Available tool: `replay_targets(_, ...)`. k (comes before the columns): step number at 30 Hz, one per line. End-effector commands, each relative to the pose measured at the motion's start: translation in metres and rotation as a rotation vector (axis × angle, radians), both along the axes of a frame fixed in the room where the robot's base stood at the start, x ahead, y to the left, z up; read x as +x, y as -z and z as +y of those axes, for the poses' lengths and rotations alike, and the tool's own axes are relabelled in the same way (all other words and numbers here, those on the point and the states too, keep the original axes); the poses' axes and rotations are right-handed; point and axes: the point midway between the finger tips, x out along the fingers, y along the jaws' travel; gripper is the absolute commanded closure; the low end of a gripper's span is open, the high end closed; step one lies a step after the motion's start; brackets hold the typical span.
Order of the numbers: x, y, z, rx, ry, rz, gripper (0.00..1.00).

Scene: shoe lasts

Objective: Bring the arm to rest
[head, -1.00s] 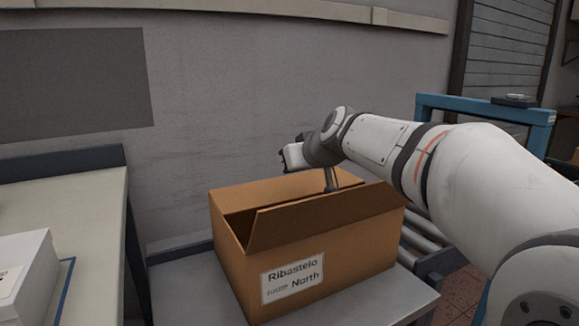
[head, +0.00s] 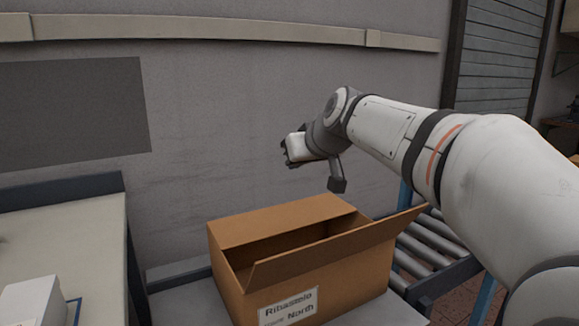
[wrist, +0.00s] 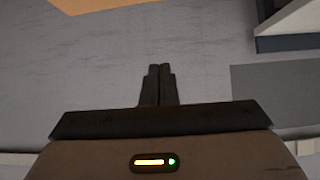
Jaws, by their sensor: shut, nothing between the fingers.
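My arm reaches in from the right in the head view, with the wrist raised above and behind the open cardboard box (head: 330,285). My gripper (wrist: 160,70) points toward the wall; its two dark fingers are together with nothing between them in the wrist view. In the head view the gripper (head: 285,152) is small and its fingertips are hard to make out. A dark part of my wrist hangs below it, clear of the box.
The box stands on a grey table (head: 180,300). A roller conveyor (head: 435,245) runs behind it at right. A pale bench (head: 60,230) with a white box (head: 32,303) is at left. The grey wall (head: 220,110) is close behind; the space above the box is free.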

Motion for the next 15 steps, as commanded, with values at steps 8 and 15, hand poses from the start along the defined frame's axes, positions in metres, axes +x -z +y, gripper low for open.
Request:
replay_targets(8,-0.072,-0.018,-0.057,-0.057,0.128,0.224,1.00)
replay_targets(15,-0.149,-0.017,-0.102,-0.108,0.249,0.419,1.00)
